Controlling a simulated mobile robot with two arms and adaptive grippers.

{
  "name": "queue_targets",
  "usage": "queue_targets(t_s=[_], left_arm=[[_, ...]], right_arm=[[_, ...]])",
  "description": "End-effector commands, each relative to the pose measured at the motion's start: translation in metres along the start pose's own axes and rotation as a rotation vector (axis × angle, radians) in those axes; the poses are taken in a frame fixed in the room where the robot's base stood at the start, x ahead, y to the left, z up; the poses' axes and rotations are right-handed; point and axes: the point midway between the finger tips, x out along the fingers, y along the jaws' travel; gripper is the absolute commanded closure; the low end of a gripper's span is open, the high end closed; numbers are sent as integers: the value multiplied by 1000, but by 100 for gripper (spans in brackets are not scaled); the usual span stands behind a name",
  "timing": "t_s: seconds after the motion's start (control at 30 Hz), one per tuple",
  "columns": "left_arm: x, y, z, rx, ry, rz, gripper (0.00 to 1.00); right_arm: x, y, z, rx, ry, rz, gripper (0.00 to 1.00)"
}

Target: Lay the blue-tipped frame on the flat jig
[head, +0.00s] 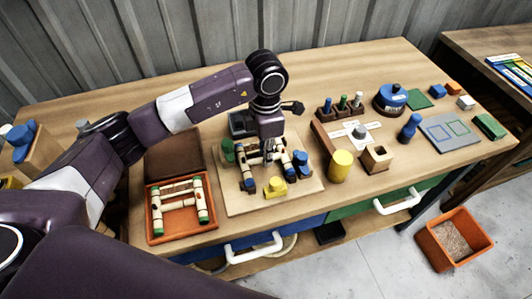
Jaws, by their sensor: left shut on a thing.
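The blue-tipped frame (284,157) is made of pale rods with blue ends and dark bands. It is at the flat jig (244,205), a light wooden board with a yellow block (275,187) at its front and a green peg (227,150) at its left. My left gripper (268,153) points down over the board's middle and is shut on the frame. The gripper partly hides the frame, and I cannot tell whether the frame touches the board. My right gripper is not in view.
An orange tray (151,228) with a green-tipped frame (182,205) lies left of the board. A yellow cylinder (340,165) and a wooden block with a hole (377,159) stand close on the right. A peg rack (341,107) stands behind them. An orange bin (431,250) is on the floor.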

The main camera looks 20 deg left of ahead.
Motion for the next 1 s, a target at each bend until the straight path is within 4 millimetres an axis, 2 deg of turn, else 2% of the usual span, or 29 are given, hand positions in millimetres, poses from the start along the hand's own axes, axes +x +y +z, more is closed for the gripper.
queue_targets(t_s=[1.0], left_arm=[[0,0,0,0,0,0,100]], right_arm=[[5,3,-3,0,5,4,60]])
